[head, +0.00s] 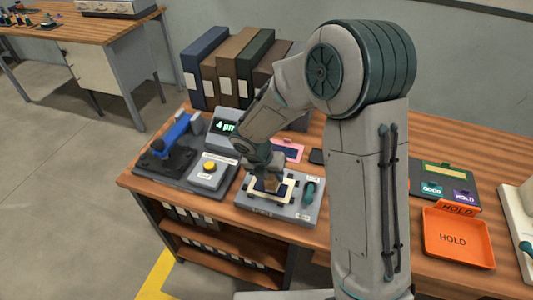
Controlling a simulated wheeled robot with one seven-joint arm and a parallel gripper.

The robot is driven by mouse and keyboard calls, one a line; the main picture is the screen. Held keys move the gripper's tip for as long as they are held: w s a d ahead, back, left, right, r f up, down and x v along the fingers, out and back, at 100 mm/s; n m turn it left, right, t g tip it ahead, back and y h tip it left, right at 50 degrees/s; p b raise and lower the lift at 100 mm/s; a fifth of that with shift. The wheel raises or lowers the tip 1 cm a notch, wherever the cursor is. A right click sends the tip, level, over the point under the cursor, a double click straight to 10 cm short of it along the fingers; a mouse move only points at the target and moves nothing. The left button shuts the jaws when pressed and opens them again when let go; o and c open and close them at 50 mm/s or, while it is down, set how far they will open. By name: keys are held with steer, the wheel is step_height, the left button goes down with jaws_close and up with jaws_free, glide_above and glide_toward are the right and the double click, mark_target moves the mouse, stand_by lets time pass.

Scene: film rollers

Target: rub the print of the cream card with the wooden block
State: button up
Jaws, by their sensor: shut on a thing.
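The cream card (254,196) lies on a grey fixture (285,213) near the front edge of the table. A dark print shows on it, partly covered. My gripper (269,178) points down over the card, shut on the small wooden block (271,186). The block is over the print; I cannot tell from this view whether it touches it. My arm hides part of the gripper's fingers and of the area behind.
A device with a blue lever (178,132) and a yellow button (210,167) stand left of the fixture. A pink-framed card (290,150) lies behind. Binders (235,65) stand at the back. An orange HOLD tray (458,255) is at the right.

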steer(key=shift+s+d+p, duration=0.2)
steer(key=shift+s+d, duration=0.15)
steer(key=shift+d, duration=0.5)
steer(key=shift+s+d+p, duration=0.15)
steer(key=shift+s+d, duration=0.15)
steer(key=shift+d, duration=0.55)
steer(key=shift+a, duration=0.25)
steer(key=shift+w+a, duration=0.3)
steer(key=shift+a, duration=0.5)
steer(key=shift+w+a, duration=0.3)
steer(key=shift+a, duration=0.45)
steer(key=shift+w+a, duration=0.3)
steer(key=shift+a, duration=0.5)
steer(key=shift+s+d+p, duration=0.2)
steer(key=shift+s+d, duration=0.1)
steer(key=shift+d, duration=0.5)
steer(key=shift+s+d+p, duration=0.25)
steer(key=shift+d, duration=0.6)
steer(key=shift+s+d+p, duration=0.2)
steer(key=shift+s+d, duration=0.1)
steer(key=shift+d, duration=0.5)
steer(key=shift+d+r, duration=0.15)
steer(key=shift+r, duration=0.05)
step_height(320, 180, up, 2)
steer(key=shift+r+p, duration=0.1)
steer(key=shift+p, duration=0.7)
steer(key=shift+s+r, duration=0.1)
steer(key=shift+r, duration=0.05)
steer(key=shift+r+p, duration=2.65)
steer(key=shift+p, duration=0.3)
